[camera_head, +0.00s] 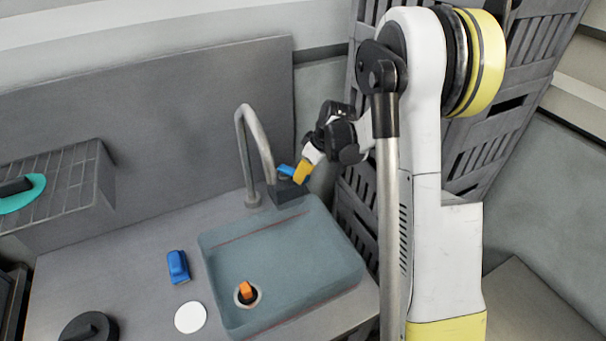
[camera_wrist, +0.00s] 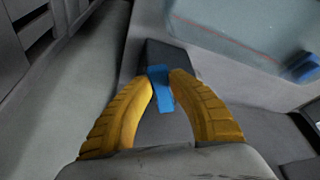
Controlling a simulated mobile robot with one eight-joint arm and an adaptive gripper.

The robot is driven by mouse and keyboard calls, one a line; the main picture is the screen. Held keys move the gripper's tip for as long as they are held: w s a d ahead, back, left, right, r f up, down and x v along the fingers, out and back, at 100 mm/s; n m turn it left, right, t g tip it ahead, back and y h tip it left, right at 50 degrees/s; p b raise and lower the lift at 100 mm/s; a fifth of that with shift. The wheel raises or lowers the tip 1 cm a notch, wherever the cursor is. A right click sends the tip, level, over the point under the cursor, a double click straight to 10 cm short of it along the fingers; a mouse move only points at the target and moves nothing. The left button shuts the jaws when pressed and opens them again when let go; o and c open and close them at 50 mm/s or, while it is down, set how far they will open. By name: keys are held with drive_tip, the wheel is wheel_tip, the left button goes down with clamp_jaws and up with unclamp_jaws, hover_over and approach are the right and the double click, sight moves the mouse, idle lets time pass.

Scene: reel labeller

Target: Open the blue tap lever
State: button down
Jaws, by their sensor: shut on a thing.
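The blue tap lever (camera_head: 286,170) sits on a dark block (camera_head: 287,192) at the back right corner of the sink (camera_head: 215,265), right of the curved grey spout (camera_head: 250,160). My gripper (camera_head: 301,172) reaches in from the right at the lever. In the wrist view the lever (camera_wrist: 160,88) stands between the two yellow fingertips of my gripper (camera_wrist: 162,92), which are closed on it. The dark block (camera_wrist: 165,54) lies beneath it. Part of the lever is hidden by the fingers in the head view.
An orange plug (camera_head: 246,289) sits in the sink's drain. A blue object (camera_head: 178,266) and a white disc (camera_head: 190,317) lie on the counter left of the sink. A dark round knob (camera_head: 88,328) is at front left. Dark crates (camera_head: 500,130) rise behind my arm.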

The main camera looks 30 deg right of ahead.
drive_tip(key=shift+s+a+f+m+h+b, duration=0.1)
drive_tip(key=shift+s+a+m+h+b, duration=0.2)
drive_tip(key=shift+a+m, duration=0.35)
drive_tip(key=shift+s+a+m+h+b, duration=0.15)
drive_tip(key=shift+a+m+h+b, duration=0.15)
drive_tip(key=shift+m, duration=0.65)
drive_tip(key=shift+a+m+h, duration=0.4)
drive_tip(key=shift+a+m, duration=0.15)
drive_tip(key=shift+m, duration=0.25)
drive_tip(key=shift+w+a+m+h+b, duration=0.1)
drive_tip(key=shift+a+m+h+b, duration=0.25)
drive_tip(key=shift+a+m, duration=0.55)
drive_tip(key=shift+a+m+h+b, duration=0.25)
drive_tip(key=shift+a+m+h, duration=0.15)
drive_tip(key=shift+m, duration=1)
drive_tip(key=c, duration=1.2)
unclamp_jaws()
